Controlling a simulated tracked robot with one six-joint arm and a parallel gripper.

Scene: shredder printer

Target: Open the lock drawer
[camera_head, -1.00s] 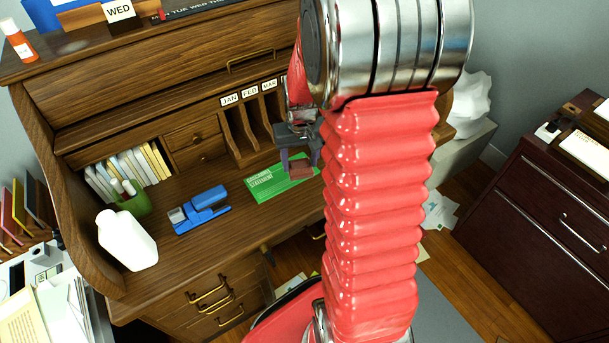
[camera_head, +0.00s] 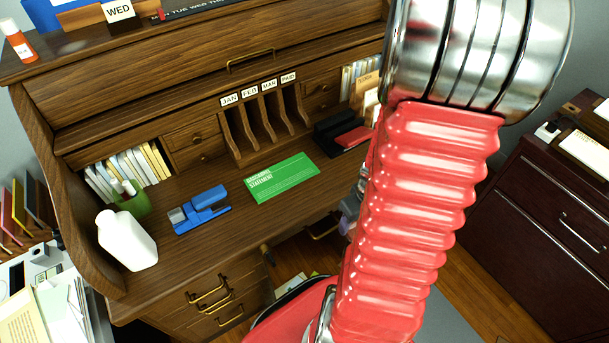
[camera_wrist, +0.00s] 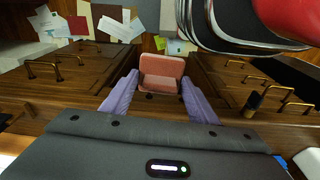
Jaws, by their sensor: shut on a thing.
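My gripper (camera_wrist: 158,97) shows in the wrist view with its two purple fingers closed on either side of a small salmon-red block (camera_wrist: 161,70). In the head view only a greyish-purple bit of it shows at the desk's front edge, and my red arm hides the rest. The wooden desk (camera_head: 225,225) has drawers with brass handles at lower left (camera_head: 208,290). Another brass handle (camera_head: 322,233) shows below the desktop, partly hidden by my arm. The drawers in view look shut. I cannot tell which one is the lock drawer.
On the desktop are a blue stapler (camera_head: 200,210), a green statement (camera_head: 283,178), a white bottle (camera_head: 127,240) and a black holder with a red item (camera_head: 352,137). A dark red cabinet (camera_head: 535,220) stands right. Papers (camera_wrist: 120,27) lie on the floor.

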